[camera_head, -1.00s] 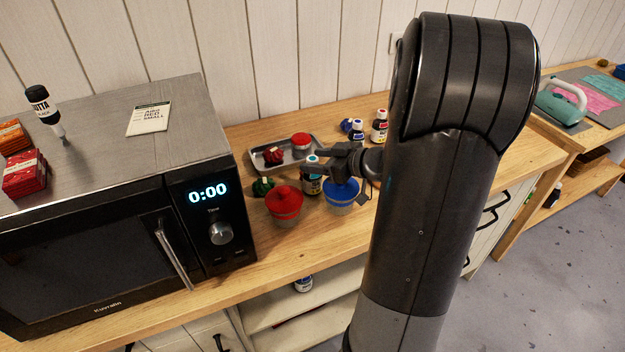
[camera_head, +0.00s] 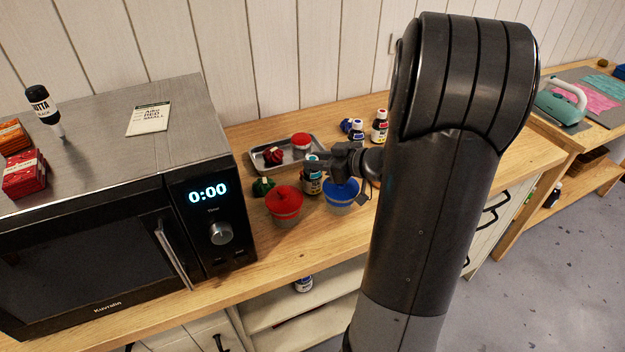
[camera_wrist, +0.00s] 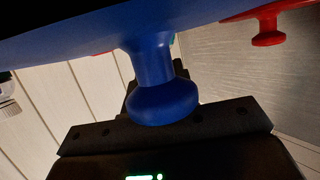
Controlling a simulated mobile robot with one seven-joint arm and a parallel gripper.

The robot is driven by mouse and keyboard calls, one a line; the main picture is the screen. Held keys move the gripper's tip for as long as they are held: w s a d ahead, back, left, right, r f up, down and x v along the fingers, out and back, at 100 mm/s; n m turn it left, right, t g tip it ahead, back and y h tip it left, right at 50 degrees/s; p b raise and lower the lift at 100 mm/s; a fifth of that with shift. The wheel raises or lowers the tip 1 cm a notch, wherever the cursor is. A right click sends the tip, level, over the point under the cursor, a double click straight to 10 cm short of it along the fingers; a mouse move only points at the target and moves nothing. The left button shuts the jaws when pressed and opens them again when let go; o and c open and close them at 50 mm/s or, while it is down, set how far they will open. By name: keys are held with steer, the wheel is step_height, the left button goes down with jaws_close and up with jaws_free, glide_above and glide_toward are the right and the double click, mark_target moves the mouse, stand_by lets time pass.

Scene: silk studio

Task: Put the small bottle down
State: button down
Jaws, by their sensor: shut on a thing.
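The small bottle (camera_head: 311,187) has a teal cap and a pale label and is upright among the pots on the wooden counter. My gripper (camera_head: 318,167) reaches in from the right and is shut on its upper part. Whether its base touches the counter is hidden by the red-lidded pot. In the wrist view a blue lid knob (camera_wrist: 160,102) hides most of the fingers and the bottle; only a sliver of teal shows behind it.
A red-lidded pot (camera_head: 284,203) and a blue-lidded pot (camera_head: 340,194) stand close in front. A metal tray (camera_head: 263,165) holds a dark red item and a red-lidded container. More bottles (camera_head: 379,128) stand behind. The microwave (camera_head: 100,245) is at left. Counter left of the pots is partly clear.

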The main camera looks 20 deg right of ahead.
steer(key=shift+r, duration=0.1)
step_height(320, 180, up, 10)
steer(key=w, duration=0.1)
steer(key=w+a+r, duration=0.1)
steer(key=w, duration=2.3)
steer(key=w+a+f, duration=0.7)
steer(key=a+f, duration=0.3)
steer(key=f, duration=0.1)
steer(key=shift+f, duration=0.1)
steer(key=c, duration=1.1)
jaws_free()
steer(key=shift+c, duration=0.2)
